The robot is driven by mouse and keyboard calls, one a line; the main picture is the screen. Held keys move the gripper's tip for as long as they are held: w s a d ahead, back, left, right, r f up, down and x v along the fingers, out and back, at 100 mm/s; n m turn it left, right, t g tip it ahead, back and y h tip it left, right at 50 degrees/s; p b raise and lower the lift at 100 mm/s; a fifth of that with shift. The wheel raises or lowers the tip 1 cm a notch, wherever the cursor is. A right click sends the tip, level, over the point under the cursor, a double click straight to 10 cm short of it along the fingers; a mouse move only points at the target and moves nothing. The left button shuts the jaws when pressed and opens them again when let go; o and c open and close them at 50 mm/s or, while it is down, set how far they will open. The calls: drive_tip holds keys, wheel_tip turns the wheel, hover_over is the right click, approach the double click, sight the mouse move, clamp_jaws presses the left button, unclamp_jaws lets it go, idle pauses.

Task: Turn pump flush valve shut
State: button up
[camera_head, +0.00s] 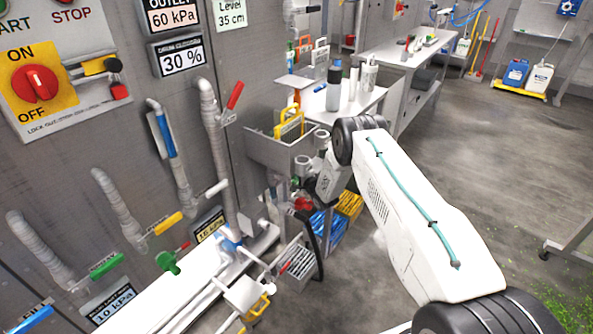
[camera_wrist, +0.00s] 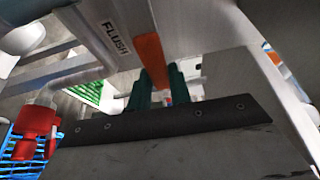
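The pump flush valve shows in the wrist view as an orange handle (camera_wrist: 150,58) beside a grey plate lettered FLUSH (camera_wrist: 116,38). My gripper (camera_wrist: 160,92) has two dark green fingers, one on each side of the handle's lower end. They stand apart by about the handle's width; I cannot tell whether they touch it. In the head view my white arm reaches to the lower middle, and its wrist hides the flush handle and my fingertips.
The grey wall at left carries a red on/off switch (camera_head: 35,84), pipes and a green-handled valve (camera_head: 106,264). A red fitting (camera_wrist: 36,125) hangs at left in the wrist view.

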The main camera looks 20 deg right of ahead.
drive_tip(key=o, duration=0.4)
drive_tip(key=shift+f, duration=0.1)
drive_tip(key=shift+o, duration=0.2)
drive_tip(key=v, duration=0.8)
drive_tip(key=shift+w, duration=0.1)
